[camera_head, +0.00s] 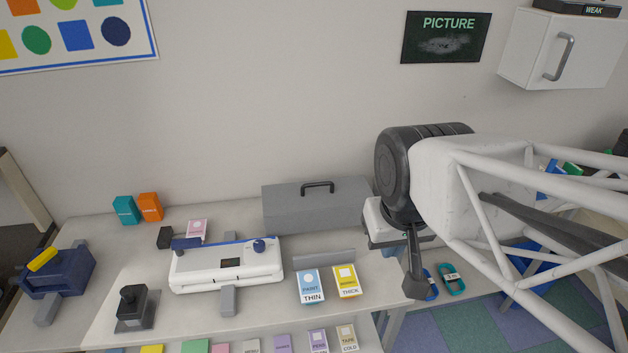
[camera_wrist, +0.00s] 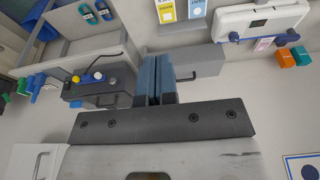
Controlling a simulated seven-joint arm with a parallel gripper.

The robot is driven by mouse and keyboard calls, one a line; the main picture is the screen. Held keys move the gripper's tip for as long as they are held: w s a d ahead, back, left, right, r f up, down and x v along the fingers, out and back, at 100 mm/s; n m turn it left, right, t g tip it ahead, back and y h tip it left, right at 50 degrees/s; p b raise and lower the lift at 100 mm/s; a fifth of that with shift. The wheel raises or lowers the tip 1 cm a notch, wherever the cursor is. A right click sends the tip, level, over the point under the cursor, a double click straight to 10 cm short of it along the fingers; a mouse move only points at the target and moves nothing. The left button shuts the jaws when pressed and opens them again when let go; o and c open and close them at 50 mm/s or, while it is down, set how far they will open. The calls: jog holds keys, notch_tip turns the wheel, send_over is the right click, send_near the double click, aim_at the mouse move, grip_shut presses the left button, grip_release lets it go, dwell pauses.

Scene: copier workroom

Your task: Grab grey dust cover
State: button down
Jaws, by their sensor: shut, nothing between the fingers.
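The grey dust cover (camera_head: 305,212) is a long box shape with a black handle on top. It sits at the back of the table against the wall in the head view. In the wrist view the cover (camera_wrist: 205,58) is beyond the fingers and partly hidden by them. My gripper (camera_wrist: 157,60) is shut and empty, its two blue-grey fingers side by side. In the head view my arm's end is just right of the cover, and its fingertips are hard to make out there. I cannot tell the exact gap to the cover.
A white laminator-like machine (camera_head: 225,268) stands left of the cover. Blue (camera_head: 311,285) and yellow (camera_head: 347,281) packs lie in front. A dark device with knobs (camera_wrist: 85,90) is beside my fingers in the wrist view. A white wall cabinet (camera_head: 530,50) hangs upper right.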

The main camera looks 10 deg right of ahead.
jog(key=c, duration=1.3)
grip_release()
jog(key=m+t+y, duration=0.5)
jog(key=m+t, duration=0.6)
jog(key=m, duration=0.3)
send_over(317, 205)
jog(key=s+d, duration=0.2)
jog(key=d, duration=0.2)
jog(key=shift+w+a+f, duration=0.1)
jog(key=shift+f, duration=8.95)
